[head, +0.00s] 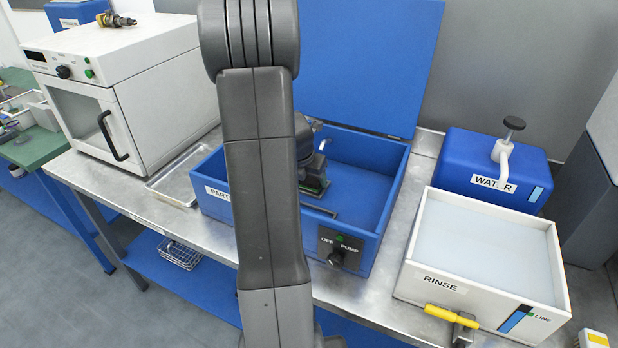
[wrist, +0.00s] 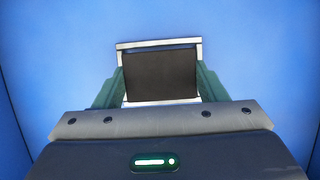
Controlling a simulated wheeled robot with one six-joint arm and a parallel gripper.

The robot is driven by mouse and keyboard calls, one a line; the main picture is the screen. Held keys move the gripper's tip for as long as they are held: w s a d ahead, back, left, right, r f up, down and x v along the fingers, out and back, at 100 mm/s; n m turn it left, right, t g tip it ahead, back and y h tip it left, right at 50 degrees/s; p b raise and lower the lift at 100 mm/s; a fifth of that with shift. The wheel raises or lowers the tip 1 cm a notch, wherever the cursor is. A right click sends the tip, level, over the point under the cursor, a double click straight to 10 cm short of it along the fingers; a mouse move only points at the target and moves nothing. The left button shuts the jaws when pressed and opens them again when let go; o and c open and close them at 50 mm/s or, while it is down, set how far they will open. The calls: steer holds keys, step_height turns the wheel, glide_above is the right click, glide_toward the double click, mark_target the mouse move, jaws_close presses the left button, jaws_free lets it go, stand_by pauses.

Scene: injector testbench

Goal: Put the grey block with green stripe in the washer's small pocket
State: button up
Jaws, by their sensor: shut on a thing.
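The blue washer (head: 372,222) stands open on the bench, its lid (head: 365,60) raised behind it. My gripper (head: 313,186) is inside the washer's walls, partly hidden by my arm. In the wrist view its green fingers (wrist: 160,82) are shut on a block (wrist: 160,72), one on each side. The block shows a dark face with pale strips at its top and bottom edges; I cannot make out the green stripe. Plain blue surface surrounds it. The small pocket cannot be told apart; my arm covers the washer's left-middle part.
A dark bar (head: 320,210) lies near the washer's front wall, above the pump knob (head: 336,259). A white rinse tank (head: 415,272) and a blue water box (head: 460,150) stand to the right. A white oven (head: 150,75) and a shallow metal tray (head: 172,186) are to the left.

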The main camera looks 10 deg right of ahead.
steer(key=shift+s+f, duration=0.15)
steer(key=shift+f, duration=0.25)
steer(key=o, duration=1.3)
steer(key=shift+s, duration=0.1)
steer(key=shift+c, duration=0.2)
steer(key=shift+o, duration=0.2)
steer(key=shift+r, duration=0.45)
steer(key=v, duration=1.2)
steer(key=shift+w+p, duration=0.25)
steer(key=shift+p, duration=0.05)
